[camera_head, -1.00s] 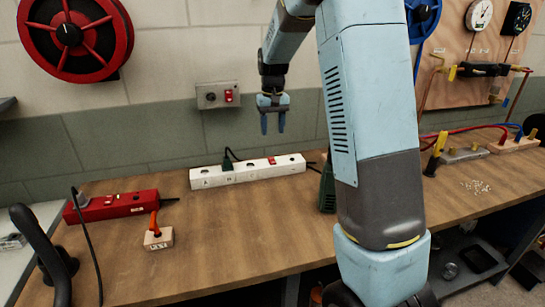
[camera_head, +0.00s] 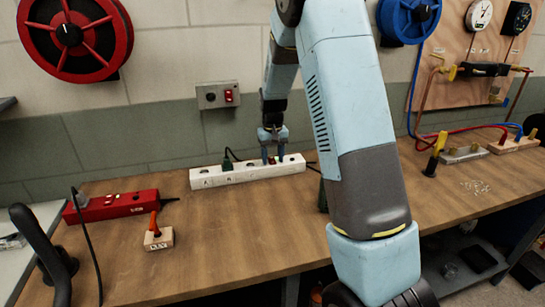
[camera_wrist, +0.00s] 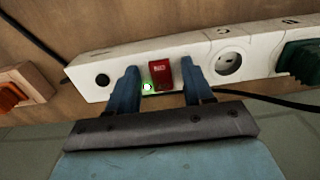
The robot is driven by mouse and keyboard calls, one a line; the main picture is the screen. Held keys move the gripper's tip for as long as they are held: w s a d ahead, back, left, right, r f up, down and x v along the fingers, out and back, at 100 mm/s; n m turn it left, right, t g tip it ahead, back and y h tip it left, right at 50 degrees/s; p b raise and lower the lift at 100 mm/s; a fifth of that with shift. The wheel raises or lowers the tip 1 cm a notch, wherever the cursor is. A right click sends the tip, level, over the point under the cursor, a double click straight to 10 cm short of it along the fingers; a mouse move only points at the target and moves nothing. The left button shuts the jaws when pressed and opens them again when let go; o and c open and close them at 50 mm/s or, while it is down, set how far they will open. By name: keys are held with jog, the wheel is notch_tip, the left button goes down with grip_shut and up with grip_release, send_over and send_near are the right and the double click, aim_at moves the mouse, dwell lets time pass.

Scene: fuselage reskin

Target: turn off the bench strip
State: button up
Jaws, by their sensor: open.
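The white bench strip (camera_head: 215,177) lies on the bench near the wall, with a dark green plug (camera_head: 228,163) in one socket. In the wrist view the strip (camera_wrist: 200,49) crosses the frame, and its red rocker switch (camera_wrist: 160,72) sits beside a lit green lamp (camera_wrist: 147,87). My gripper (camera_head: 273,160) is open and points down at the right part of the strip. In the wrist view my gripper (camera_wrist: 161,82) has one blue finger on each side of the switch and lamp. I cannot tell whether the fingers touch the strip.
A red power strip (camera_head: 118,205) lies at the left of the bench. A small block with an orange lever (camera_head: 158,238) stands in front of it. A wall box with a red switch (camera_head: 229,96) is above.

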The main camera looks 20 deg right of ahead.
jog(key=shift+c, duration=0.5)
grip_shut()
jog(key=shift+w, duration=0.15)
jog(key=shift+w+r+g, duration=0.1)
jog(key=shift+w+g, duration=0.05)
jog(key=shift+g, duration=0.6)
jog(key=shift+w+g, duration=0.15)
jog(key=shift+g, duration=0.6)
jog(key=shift+o, duration=0.5)
grip_release()
